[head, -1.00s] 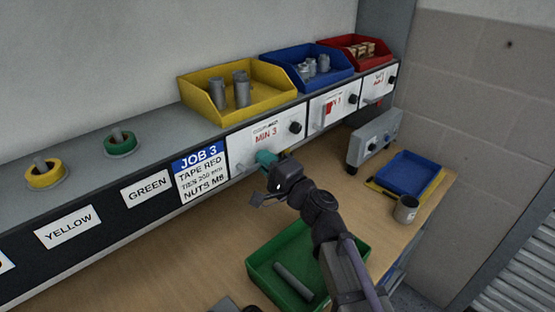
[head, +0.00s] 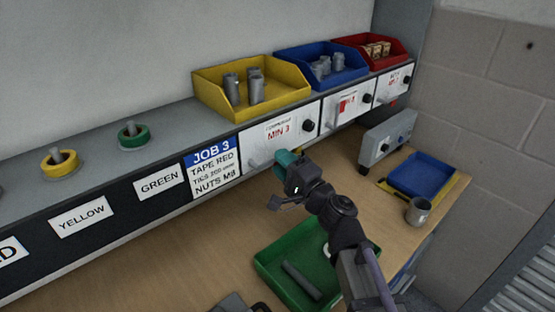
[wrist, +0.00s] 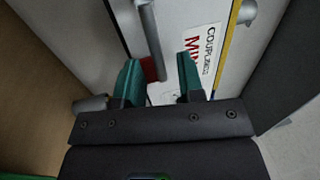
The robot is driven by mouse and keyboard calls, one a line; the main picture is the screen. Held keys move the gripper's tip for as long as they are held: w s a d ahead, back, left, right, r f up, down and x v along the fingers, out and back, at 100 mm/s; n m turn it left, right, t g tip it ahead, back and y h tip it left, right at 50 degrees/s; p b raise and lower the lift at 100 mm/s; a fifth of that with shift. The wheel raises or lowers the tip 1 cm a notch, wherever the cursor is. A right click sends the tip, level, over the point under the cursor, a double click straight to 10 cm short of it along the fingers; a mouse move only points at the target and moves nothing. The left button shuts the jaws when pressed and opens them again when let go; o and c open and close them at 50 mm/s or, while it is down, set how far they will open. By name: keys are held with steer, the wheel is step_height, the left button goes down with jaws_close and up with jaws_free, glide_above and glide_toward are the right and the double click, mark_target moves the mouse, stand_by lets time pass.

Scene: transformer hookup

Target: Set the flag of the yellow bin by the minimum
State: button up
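The yellow bin (head: 285,100) stands on the shelf in the head view and holds a few grey cylinders (head: 231,88). Below it is a white panel (head: 250,143) marked MIN 3, with a dark knob at its upper right. A light grey lever (head: 254,163) sticks out at the panel's lower left. My gripper (head: 284,156) is at the panel's lower edge, right of that lever. In the wrist view my gripper (wrist: 160,70) has its teal fingers apart. A grey bar (wrist: 148,35) ends between them, near the left fingertip, beside a small red patch (wrist: 151,68). Contact is unclear.
A blue bin (head: 300,75) and a red bin (head: 345,52) stand to the right, above similar panels. A grey box (head: 370,152) with knobs, a blue tray (head: 457,172), a grey cup (head: 418,211) and a green tray (head: 262,262) are on the bench.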

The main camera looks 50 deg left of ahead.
steer(key=d+f+b, duration=0.1)
steer(key=d, duration=0.7)
steer(key=shift+w+d+f, duration=0.2)
steer(key=shift+d+f, duration=0.1)
steer(key=shift+f, duration=0.05)
